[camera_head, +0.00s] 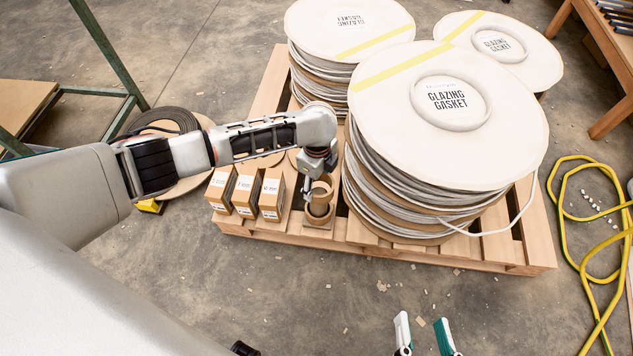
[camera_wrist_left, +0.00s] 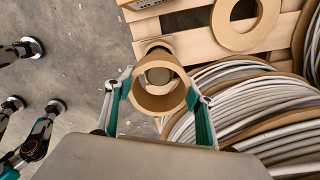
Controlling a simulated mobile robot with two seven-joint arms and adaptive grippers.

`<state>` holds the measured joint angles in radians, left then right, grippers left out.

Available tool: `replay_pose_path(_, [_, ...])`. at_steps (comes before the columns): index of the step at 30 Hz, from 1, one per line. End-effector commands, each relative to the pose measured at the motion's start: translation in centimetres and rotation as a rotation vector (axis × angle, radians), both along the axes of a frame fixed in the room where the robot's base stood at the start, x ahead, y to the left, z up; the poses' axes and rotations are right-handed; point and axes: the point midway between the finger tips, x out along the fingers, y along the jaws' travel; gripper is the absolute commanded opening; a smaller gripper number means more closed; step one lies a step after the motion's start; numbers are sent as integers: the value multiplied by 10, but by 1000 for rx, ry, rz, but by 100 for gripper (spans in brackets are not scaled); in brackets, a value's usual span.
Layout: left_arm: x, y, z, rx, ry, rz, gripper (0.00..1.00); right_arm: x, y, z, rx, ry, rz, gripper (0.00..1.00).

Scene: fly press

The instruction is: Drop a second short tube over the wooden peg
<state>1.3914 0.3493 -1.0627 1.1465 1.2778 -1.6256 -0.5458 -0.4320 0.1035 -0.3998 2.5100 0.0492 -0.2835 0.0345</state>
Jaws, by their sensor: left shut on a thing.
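My left gripper (camera_head: 318,186) is shut on a short brown cardboard tube (camera_head: 325,189), held upright just above another short tube (camera_head: 318,216) at the pallet's front edge. In the left wrist view my left gripper (camera_wrist_left: 158,100) has its teal fingers on both sides of the held tube (camera_wrist_left: 158,100). A round, pale top, apparently the wooden peg (camera_wrist_left: 158,76), shows through the held tube's bore. The lower tube's rim (camera_wrist_left: 157,46) shows just behind it. Whether the held tube touches it is unclear. My right gripper (camera_head: 424,335) is open and empty at the bottom of the head view.
Cartons (camera_head: 246,193) stand left of the tubes on the wooden pallet (camera_head: 375,238). A large glazing gasket reel (camera_head: 500,150) stands close on their right, with more reels behind. A flat cardboard ring (camera_wrist_left: 228,37) lies on the slats. Yellow hose (camera_head: 560,215) lies right; the front floor is mostly clear.

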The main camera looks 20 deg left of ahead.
Motion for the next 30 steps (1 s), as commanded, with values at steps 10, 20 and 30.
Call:
replay_pose_path(10, [0, 0, 0, 0, 0, 0, 35, 0, 0, 1, 0, -2, 1, 40])
replay_pose_path(20, [0, 0, -2, 0, 1, 0, 35, 0, 0, 0, 0, 0, 0, 40])
replay_pose_path(30, [0, 0, -5, 0, 0, 0, 35, -1, 0, -2, 0, 4, 1, 40])
